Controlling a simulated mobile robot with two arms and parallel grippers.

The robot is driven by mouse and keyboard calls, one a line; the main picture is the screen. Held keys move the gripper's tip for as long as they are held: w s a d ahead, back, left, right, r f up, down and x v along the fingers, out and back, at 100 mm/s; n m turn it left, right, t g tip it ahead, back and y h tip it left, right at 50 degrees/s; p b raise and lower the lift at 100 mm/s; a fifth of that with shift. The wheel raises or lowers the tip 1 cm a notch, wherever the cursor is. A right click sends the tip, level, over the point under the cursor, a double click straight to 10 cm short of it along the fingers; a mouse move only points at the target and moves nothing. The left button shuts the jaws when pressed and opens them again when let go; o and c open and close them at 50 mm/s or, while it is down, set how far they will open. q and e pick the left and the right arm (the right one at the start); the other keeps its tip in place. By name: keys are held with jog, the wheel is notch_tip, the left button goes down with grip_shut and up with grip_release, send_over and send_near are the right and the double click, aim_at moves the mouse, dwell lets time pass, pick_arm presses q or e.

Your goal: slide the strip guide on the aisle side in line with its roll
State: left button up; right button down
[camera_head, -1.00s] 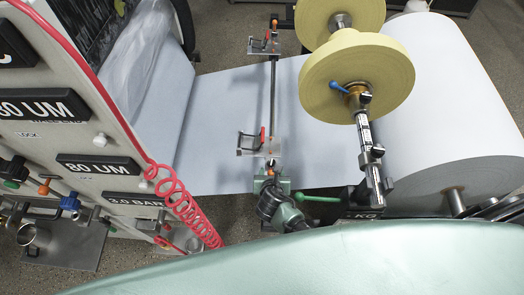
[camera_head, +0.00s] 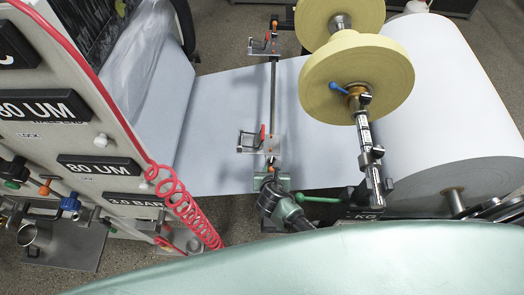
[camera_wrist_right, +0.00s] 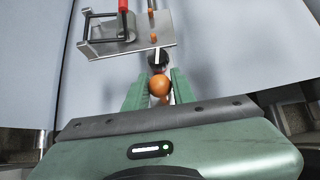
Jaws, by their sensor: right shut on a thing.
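The aisle-side strip guide (camera_head: 248,144) is a small metal bracket with a red lever, on a dark cross rod (camera_head: 274,95) above the pale web. It also shows at the top of the wrist view (camera_wrist_right: 125,40). My right gripper (camera_head: 271,176) is at the near end of this guide. In the wrist view its green fingers (camera_wrist_right: 159,88) are shut on an orange knob (camera_wrist_right: 159,85) beside the guide plate. The aisle-side yellow roll (camera_head: 385,62) is on a spindle to the right of the rod. I cannot tell whether guide and roll line up. My left gripper is not in view.
A second guide (camera_head: 262,46) sits at the rod's far end, and a second yellow roll (camera_head: 318,14) is behind the first. A large white paper roll (camera_head: 440,100) is at right. A labelled panel (camera_head: 60,130) with a red coiled hose (camera_head: 185,205) stands at left.

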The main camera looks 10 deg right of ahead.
aim_at(271, 163)
jog(key=shift+w+d, duration=0.2)
jog(key=shift+w, duration=0.6)
jog(key=shift+w+d+r, duration=0.2)
jog(key=shift+w+r, duration=0.3)
jog(key=shift+w, duration=0.4)
jog(key=c, duration=1.3)
grip_release()
jog(key=shift+o, duration=0.7)
jog(key=shift+w+f, duration=0.1)
jog(key=shift+w, duration=0.05)
jog(key=shift+w+d+f, duration=0.1)
jog(key=shift+w+f, duration=0.1)
jog(key=p+v, duration=0.4)
jog(key=shift+s+d+p, duration=0.25)
jog(key=shift+d+p, duration=0.05)
jog(key=shift+d, duration=0.05)
jog(key=shift+s+a, duration=0.15)
jog(key=shift+s, duration=0.05)
jog(key=shift+s+a+r, duration=0.1)
jog(key=shift+s, duration=0.05)
